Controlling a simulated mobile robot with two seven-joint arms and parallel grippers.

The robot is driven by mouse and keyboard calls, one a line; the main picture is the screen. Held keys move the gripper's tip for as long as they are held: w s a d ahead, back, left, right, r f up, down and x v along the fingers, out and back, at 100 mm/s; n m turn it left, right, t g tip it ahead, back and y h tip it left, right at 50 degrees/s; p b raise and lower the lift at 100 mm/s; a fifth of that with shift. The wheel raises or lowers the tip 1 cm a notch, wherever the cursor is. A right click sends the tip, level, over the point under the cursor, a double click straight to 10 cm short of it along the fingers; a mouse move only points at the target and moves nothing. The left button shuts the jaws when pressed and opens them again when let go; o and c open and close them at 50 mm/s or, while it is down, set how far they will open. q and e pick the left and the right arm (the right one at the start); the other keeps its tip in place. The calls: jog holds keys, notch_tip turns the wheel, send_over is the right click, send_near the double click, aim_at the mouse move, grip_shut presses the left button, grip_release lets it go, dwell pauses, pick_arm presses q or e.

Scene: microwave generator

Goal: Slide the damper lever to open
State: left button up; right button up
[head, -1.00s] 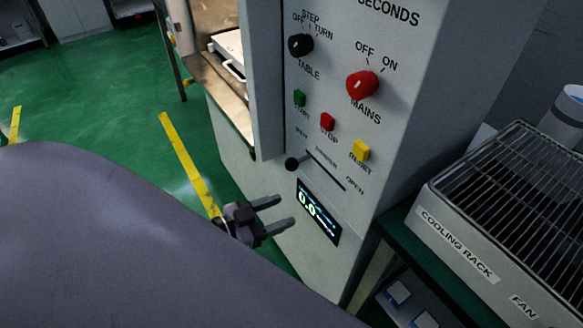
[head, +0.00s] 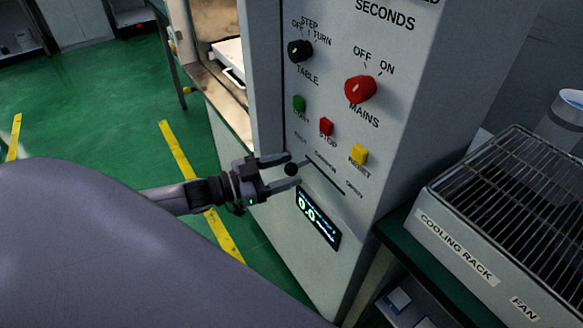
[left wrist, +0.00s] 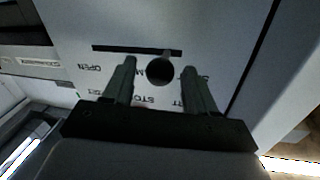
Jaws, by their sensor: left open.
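The damper lever's black ball knob (head: 291,169) is at the left, shut end of its dark slot (head: 326,178) on the grey panel. The slot slopes down to the right toward the OPEN label. My left gripper (head: 283,170) is open, with one finger above and one below the knob in the head view. In the left wrist view the knob (left wrist: 160,70) sits between the two finger tips (left wrist: 160,75), with gaps showing on both sides. The slot (left wrist: 125,49) runs behind it toward OPEN at the left. My right gripper is not in view.
A lit display (head: 318,218) is just below the slot. Green (head: 299,103), red (head: 326,127) and yellow (head: 359,154) buttons and the red mains knob (head: 361,89) are above. A cooling rack (head: 470,235) stands at the right.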

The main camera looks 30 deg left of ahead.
pick_arm(q)
jog(key=shift+x, duration=0.9)
grip_shut()
